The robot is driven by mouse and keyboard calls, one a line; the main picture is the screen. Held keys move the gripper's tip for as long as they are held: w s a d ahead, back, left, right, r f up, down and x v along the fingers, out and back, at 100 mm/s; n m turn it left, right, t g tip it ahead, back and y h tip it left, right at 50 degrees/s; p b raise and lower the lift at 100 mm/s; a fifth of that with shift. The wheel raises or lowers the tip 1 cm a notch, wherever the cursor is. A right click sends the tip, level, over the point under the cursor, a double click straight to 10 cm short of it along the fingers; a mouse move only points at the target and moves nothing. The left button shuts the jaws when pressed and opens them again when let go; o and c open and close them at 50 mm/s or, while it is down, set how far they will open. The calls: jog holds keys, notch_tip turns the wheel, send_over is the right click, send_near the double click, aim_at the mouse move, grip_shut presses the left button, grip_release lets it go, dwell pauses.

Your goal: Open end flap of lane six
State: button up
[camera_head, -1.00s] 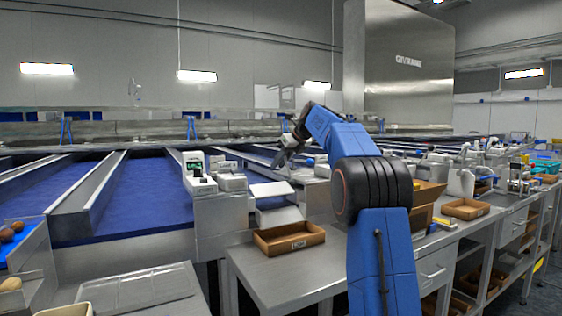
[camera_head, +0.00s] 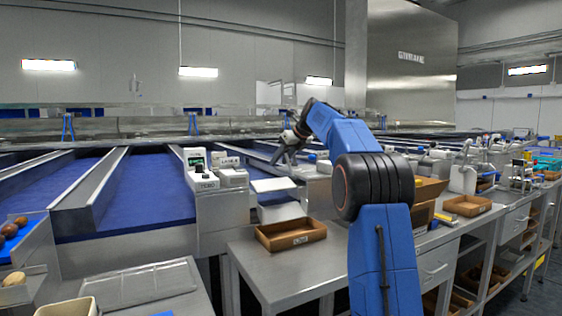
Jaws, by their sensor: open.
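Long grading lanes with blue beds (camera_head: 155,195) and steel dividers (camera_head: 95,185) run away from me on the left. I cannot tell which is lane six, and I cannot make out its end flap for certain. A pale tilted panel (camera_head: 272,185) sticks out at a lane end beside the white devices. My gripper (camera_head: 285,158) is at the end of my blue arm, above the lane ends and a little beyond that panel. It is small in view and looks open and apart from the panel. My arm hides the lane ends behind it.
White devices, one with a green display (camera_head: 197,165), stand on the lane end. A brown tray (camera_head: 291,234) lies on the steel table (camera_head: 255,268). More trays (camera_head: 467,206) and equipment crowd the right bench.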

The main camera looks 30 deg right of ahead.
jog(key=v, duration=1.7)
jog(key=shift+r, duration=0.15)
